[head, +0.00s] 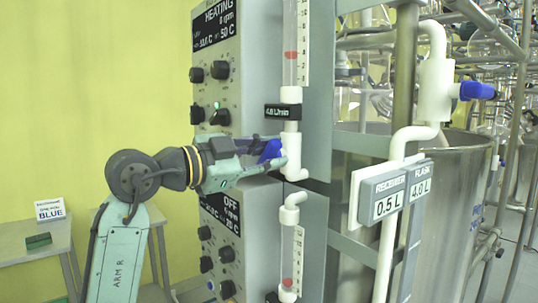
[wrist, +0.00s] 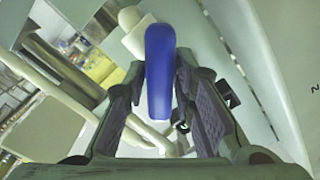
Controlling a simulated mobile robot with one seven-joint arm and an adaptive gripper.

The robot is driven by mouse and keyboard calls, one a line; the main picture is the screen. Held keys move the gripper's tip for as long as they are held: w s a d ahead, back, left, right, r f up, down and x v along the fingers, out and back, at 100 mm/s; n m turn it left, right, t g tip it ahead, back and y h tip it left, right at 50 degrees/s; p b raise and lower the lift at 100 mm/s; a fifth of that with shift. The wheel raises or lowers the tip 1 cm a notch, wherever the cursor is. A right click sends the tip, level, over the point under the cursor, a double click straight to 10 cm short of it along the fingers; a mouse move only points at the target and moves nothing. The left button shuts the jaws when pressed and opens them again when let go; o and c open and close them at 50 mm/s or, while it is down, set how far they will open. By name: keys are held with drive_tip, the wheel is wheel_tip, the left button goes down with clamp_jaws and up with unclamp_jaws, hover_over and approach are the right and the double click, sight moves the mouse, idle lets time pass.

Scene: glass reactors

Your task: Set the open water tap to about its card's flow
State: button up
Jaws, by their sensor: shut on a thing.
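The blue tap handle (head: 270,151) sits on a white pipe elbow (head: 293,150) below the upper flow tube. My gripper (head: 264,150) is shut on this handle from the left. In the wrist view the blue handle (wrist: 160,75) lies lengthwise between my two fingers (wrist: 160,100). A black card (head: 290,112) on the pipe above the tap reads about 4.8 L/min. A red float (head: 290,55) stands in the upper flow tube beside a numbered scale (head: 302,45). My fingers partly hide the handle.
A lower flow tube (head: 291,255) has a red float low down. Another blue valve (head: 478,91), several pipes and a steel vessel (head: 455,190) stand right.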

clamp_jaws()
drive_tip(key=shift+f+m+b, duration=0.1)
drive_tip(key=shift+m+b, duration=0.65)
drive_tip(key=shift+m, duration=0.75)
drive_tip(key=o, duration=0.8)
unclamp_jaws()
drive_tip(key=shift+a, duration=0.1)
drive_tip(key=v, duration=1.2)
